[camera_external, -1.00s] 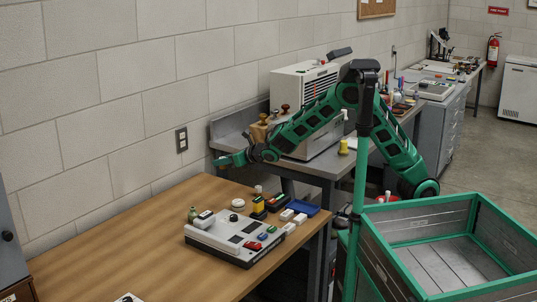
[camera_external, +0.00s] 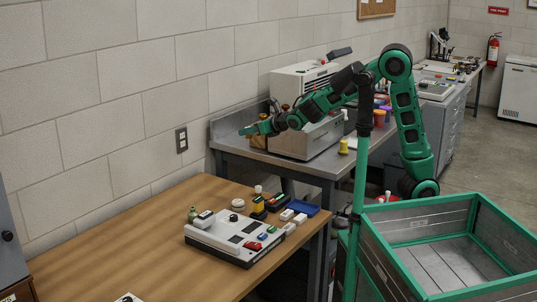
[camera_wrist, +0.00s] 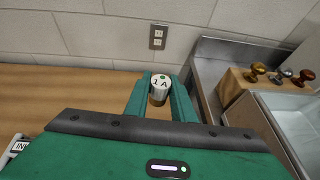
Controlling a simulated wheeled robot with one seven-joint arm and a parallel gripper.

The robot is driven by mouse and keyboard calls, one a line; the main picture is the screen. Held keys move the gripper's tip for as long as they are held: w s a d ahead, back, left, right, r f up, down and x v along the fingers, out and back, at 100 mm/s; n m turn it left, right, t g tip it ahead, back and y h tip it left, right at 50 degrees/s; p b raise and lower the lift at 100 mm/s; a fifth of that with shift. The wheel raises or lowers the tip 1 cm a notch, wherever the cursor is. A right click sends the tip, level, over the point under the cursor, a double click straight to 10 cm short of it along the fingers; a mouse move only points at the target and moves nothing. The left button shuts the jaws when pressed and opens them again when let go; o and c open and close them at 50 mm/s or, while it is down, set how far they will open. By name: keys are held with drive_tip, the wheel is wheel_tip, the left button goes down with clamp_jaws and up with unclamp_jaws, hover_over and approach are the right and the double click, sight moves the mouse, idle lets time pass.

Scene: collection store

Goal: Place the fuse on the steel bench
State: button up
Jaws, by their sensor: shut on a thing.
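The fuse (camera_wrist: 159,92) is a small pale cylinder with a green dot and "1 A" on its top. It stands upright between the fingers of my gripper (camera_wrist: 160,97), which is shut on it. In the external view my gripper (camera_external: 248,130) is in the air near the left end of the steel bench (camera_external: 230,143), and the fuse cannot be made out there. In the wrist view the steel bench (camera_wrist: 207,72) lies to the right of the fuse, with its raised back edge along the wall.
A wooden block (camera_wrist: 238,87) with several knobbed stamps and a large boxy machine (camera_external: 318,139) stand on the steel bench. The wooden table (camera_external: 120,235) in front holds a white device (camera_external: 215,238) and small parts. A green-framed crate (camera_external: 400,278) is at the right.

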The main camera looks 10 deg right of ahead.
drive_tip(key=s+a+f+n, duration=0.15)
drive_tip(key=s+a, duration=0.35)
drive_tip(key=a, duration=0.8)
drive_tip(key=n+g+y, duration=0.2)
drive_tip(key=g+y, duration=0.1)
hover_over(156, 264)
wheel_tip(156, 264, down, 19)
drive_tip(key=shift+f, duration=3.9)
drive_tip(key=shift+f, duration=0.15)
drive_tip(key=o, duration=1)
